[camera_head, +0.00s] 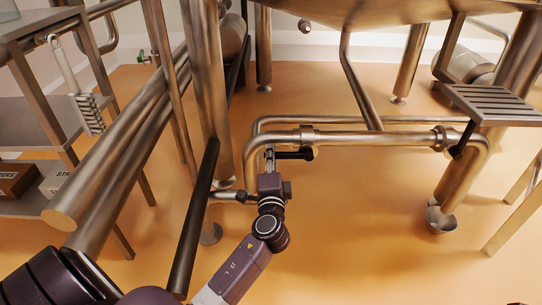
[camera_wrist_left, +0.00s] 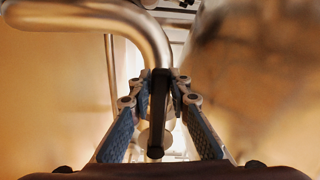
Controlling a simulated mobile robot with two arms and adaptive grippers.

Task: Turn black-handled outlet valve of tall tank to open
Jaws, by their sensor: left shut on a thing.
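A steel pipe (camera_head: 370,138) runs across beneath a large steel vessel (camera_head: 350,10), whose upper part is out of view. A black valve handle (camera_head: 295,155) sits just under the left part of this pipe, beside a round fitting (camera_head: 309,137). My left gripper (camera_head: 270,157) reaches up to the handle's left end. In the left wrist view, the black handle (camera_wrist_left: 159,105) stands between the two fingertips of the left gripper (camera_wrist_left: 160,88), which are closed on it. A bent pipe (camera_wrist_left: 135,18) is just beyond. My right gripper does not show.
Another dark handle (camera_head: 464,141) is at the pipe's right end, near a slatted step (camera_head: 490,103). Steel legs and slanted thick pipes (camera_head: 125,150) crowd the left. A shelf with boxes (camera_head: 20,180) stands at far left. The orange floor (camera_head: 370,220) is clear at the middle.

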